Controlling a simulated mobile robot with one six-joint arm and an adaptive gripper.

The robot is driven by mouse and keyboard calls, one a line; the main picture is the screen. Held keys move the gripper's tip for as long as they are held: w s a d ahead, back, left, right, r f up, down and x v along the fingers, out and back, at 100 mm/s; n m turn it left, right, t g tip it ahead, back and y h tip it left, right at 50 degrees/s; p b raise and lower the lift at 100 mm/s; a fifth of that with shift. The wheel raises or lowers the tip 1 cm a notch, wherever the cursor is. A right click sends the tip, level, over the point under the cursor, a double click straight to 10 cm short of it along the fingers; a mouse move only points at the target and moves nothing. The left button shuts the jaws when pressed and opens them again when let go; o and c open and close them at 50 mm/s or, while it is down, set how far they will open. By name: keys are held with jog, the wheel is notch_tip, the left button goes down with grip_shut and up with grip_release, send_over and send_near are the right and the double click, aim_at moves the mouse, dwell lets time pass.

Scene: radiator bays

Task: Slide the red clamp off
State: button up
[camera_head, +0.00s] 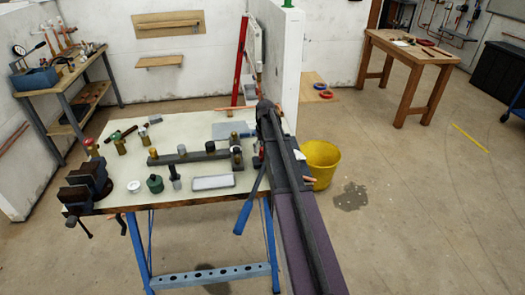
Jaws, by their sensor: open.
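My dark arm reaches from the bottom edge to the bench's right side. My gripper (258,158) is at its far end, low over the bench's right edge. It is open, but its fingers are small and hard to make out. A small red part (262,149) shows close beside it, partly covered by my arm. I cannot tell whether this is the red clamp or whether the gripper touches it. A copper pipe end (236,108) sticks out left of my arm near the white wall panel.
The bench (120,195) holds a vise (84,188), a dark bar with fittings (190,156), a white tray (212,182) and small parts. A blue lever (247,206) hangs by its front right. A yellow bucket (322,160) stands right; floor beyond is mostly clear.

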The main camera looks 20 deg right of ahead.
grip_shut()
jog(key=shift+w+a, duration=0.25)
jog(key=shift+a, duration=0.85)
grip_release()
jog(key=shift+w+a, duration=0.1)
jog(key=shift+a, duration=0.05)
jog(key=shift+d, duration=0.25)
